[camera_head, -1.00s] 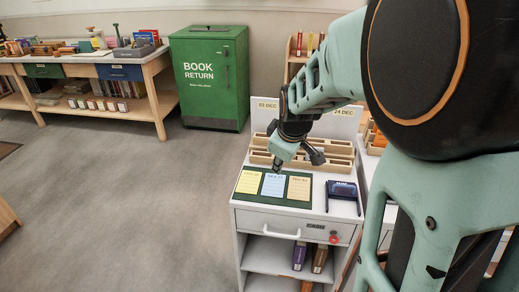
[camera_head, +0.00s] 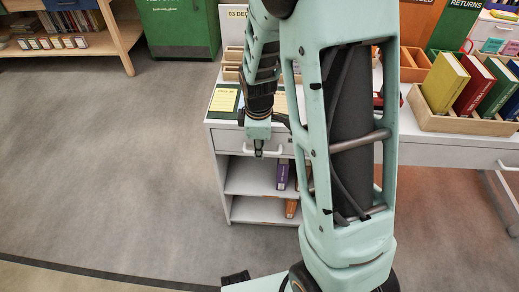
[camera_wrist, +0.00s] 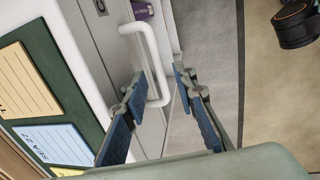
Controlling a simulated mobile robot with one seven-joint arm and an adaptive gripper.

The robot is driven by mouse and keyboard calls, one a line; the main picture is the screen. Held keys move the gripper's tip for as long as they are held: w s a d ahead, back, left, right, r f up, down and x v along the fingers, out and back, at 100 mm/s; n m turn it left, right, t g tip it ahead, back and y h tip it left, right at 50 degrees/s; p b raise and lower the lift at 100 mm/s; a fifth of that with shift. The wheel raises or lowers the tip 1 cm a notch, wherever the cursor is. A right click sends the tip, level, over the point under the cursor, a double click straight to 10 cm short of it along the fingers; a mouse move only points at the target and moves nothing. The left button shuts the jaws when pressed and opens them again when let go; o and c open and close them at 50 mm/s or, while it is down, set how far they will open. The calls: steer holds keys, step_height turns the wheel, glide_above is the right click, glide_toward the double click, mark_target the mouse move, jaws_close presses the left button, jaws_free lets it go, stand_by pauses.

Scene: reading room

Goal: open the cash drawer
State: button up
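The drawer (camera_head: 227,141) is in the white desk's front, under the top, and looks shut. Its front also shows in the wrist view (camera_wrist: 108,48), with a white bar handle (camera_wrist: 156,60). My gripper (camera_head: 259,153) is at the drawer front in the head view and partly hides the handle there. In the wrist view my gripper (camera_wrist: 160,76) is open, with blue-padded fingers on either side of the handle in the picture. I see no clear contact, and cannot tell whether the fingertips reach fully past the bar.
The desk top holds a green mat (camera_wrist: 72,88) with yellow and blue cards. Open shelves below the drawer hold a purple book (camera_head: 282,175). A book crate (camera_head: 445,122) stands on the table at right. The floor left of the desk is clear.

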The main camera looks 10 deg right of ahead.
steer(key=shift+w+f, duration=0.15)
steer(key=shift+f, duration=0.35)
jaws_close()
